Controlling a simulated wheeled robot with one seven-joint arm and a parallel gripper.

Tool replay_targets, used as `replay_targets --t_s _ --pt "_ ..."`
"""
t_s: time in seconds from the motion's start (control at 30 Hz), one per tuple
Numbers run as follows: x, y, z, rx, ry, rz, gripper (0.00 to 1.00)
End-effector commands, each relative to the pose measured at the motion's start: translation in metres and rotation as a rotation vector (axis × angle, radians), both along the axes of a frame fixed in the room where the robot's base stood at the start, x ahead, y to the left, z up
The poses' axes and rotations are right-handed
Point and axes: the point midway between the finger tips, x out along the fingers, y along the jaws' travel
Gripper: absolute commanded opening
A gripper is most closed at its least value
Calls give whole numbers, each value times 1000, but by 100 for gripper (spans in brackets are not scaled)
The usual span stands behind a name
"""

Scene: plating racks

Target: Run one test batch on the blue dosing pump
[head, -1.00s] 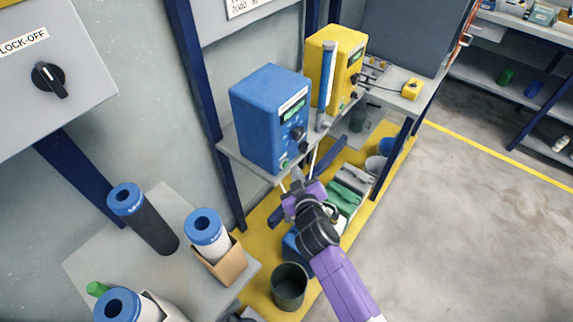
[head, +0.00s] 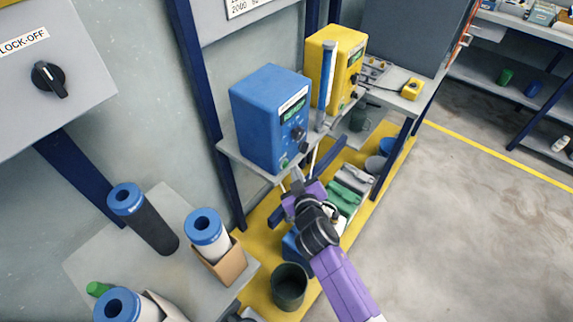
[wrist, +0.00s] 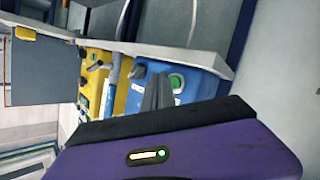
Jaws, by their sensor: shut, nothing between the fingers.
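The blue dosing pump (head: 262,115) stands on a grey shelf in the head view. Its front has a small green display (head: 293,109), a black knob (head: 298,133) and a green button (head: 284,163) low down. The display text is too small to read surely. My gripper (head: 292,177) is at the shelf's front edge, just below and in front of that button. In the wrist view, my shut, empty fingers (wrist: 158,92) point at the blue pump's face beside the green button (wrist: 176,82). I cannot tell whether they touch it.
A yellow pump (head: 335,62) stands right of the blue one, with a blue-grey upright tube (head: 327,85) between them. A yellow box (head: 411,89) lies farther right. Blue-capped cylinders (head: 205,235) stand at lower left, and a dark bucket (head: 289,287) is below. Open floor is at right.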

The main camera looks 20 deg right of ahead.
Motion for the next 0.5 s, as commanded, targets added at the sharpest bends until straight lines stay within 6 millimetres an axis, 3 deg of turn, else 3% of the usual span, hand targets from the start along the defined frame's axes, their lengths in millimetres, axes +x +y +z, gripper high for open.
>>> replay_targets --t_s 0.5 --pt "6 5 0 0 0 1 0"
